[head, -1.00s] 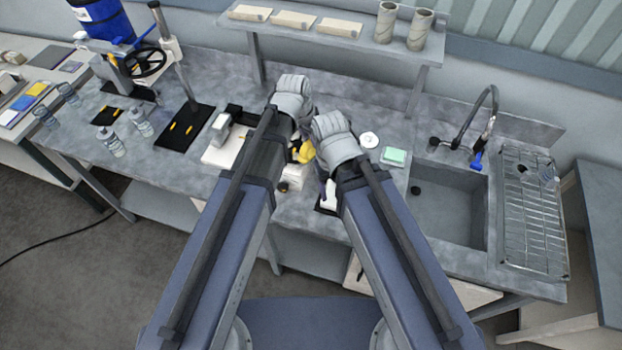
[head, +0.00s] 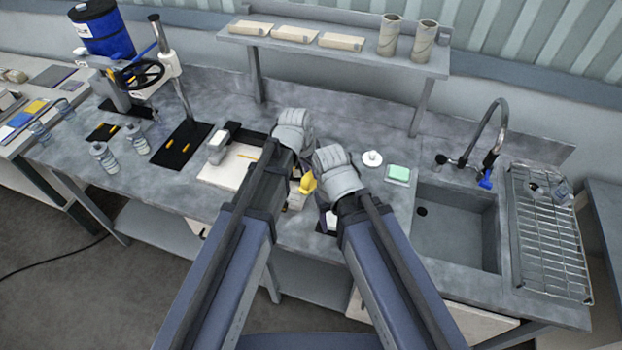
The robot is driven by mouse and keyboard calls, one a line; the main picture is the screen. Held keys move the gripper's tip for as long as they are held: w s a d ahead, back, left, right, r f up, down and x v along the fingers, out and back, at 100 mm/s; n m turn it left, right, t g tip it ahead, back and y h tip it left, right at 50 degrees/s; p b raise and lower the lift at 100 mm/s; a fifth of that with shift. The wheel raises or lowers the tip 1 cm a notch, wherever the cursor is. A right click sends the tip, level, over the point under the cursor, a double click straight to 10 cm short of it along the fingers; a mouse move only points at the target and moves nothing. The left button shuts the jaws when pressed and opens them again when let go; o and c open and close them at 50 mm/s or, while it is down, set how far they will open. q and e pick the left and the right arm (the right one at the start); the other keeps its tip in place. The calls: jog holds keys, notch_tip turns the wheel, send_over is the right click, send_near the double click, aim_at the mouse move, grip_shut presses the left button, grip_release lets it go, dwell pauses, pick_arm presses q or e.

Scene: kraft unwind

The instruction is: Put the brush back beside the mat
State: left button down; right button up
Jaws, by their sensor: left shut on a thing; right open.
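My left gripper (head: 298,168) points down behind its grey wrist, over the middle of the bench, and is mostly hidden. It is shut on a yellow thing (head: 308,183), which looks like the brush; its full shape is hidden. My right gripper (head: 328,208) is open, lower and to the right, and also mostly hidden by its wrist. A dark flat piece (head: 320,228) shows partly under it at the bench's front edge; I cannot tell whether it is the mat. A black mat with yellow marks (head: 172,158) lies farther left.
A white board with a grey device (head: 222,175) lies left of my grippers. A shelf (head: 335,55) with rolls stands behind. Small bottles (head: 104,157) stand at left.

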pick_arm(q)
jog(key=shift+f+b, duration=1)
jog(key=shift+f, duration=0.45)
jog(key=shift+f+b, duration=0.65)
jog(key=c, duration=0.6)
grip_release()
jog(key=shift+r, duration=0.2)
jog(key=shift+r+p, duration=0.5)
jog(key=shift+p, duration=0.15)
jog(key=p+v, duration=1.2)
jog(key=s+a+n+g+y, duration=0.1)
jog(key=s+a+n, duration=0.1)
jog(key=s, duration=0.5)
jog(key=s+a+n+g+y, duration=0.1)
jog(key=s+n+y, duration=0.1)
jog(key=s, duration=0.5)
jog(key=shift+a+f+n+g, duration=0.3)
jog(key=shift+a, duration=0.1)
